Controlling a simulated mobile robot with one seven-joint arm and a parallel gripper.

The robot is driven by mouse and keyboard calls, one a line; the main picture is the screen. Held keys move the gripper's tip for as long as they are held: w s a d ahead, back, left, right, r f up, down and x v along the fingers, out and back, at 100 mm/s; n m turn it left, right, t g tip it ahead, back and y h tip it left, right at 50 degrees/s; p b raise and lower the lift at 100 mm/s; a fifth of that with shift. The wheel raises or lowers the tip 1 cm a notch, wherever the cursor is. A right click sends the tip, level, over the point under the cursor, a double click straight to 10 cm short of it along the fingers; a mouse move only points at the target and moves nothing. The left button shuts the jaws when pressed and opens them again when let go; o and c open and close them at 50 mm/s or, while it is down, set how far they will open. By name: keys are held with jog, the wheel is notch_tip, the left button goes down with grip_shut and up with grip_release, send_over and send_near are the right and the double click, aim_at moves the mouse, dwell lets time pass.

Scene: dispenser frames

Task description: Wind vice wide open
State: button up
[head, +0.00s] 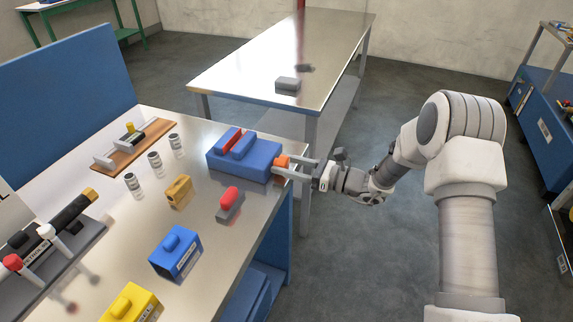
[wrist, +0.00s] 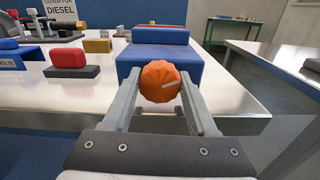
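The vice (head: 245,158) is a blue block at the right edge of the bench, with a red jaw piece (head: 229,138) beside a raised blue jaw (head: 243,146). A narrow gap shows between the jaws. Its ribbed orange knob (head: 281,161) faces my gripper (head: 283,165). In the wrist view the vice body (wrist: 160,62) stands behind the knob (wrist: 160,82), which has a pale mark on its right. My gripper's fingers (wrist: 160,88) lie left and right of the knob, very close to its sides. I cannot tell whether they touch it.
A red-topped grey block (head: 229,204), a tan block (head: 179,192), a blue block (head: 176,252) and a yellow block (head: 131,303) stand on the bench. Several small cylinders (head: 155,163) stand farther left. A second metal table (head: 285,50) is behind.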

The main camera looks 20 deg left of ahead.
jog(key=c, duration=0.5)
jog(key=shift+f+n+b, duration=0.1)
jog(key=shift+n+b, duration=0.3)
jog(key=shift+b, duration=0.05)
jog(key=shift+f+n+b, duration=0.1)
jog(key=shift+n+b, duration=0.8)
jog(key=shift+b, duration=0.05)
jog(key=shift+n+b, duration=1.35)
jog(key=shift+n, duration=0.15)
jog(key=shift+r, duration=0.2)
jog(key=o, duration=1.4)
jog(key=shift+c, duration=0.2)
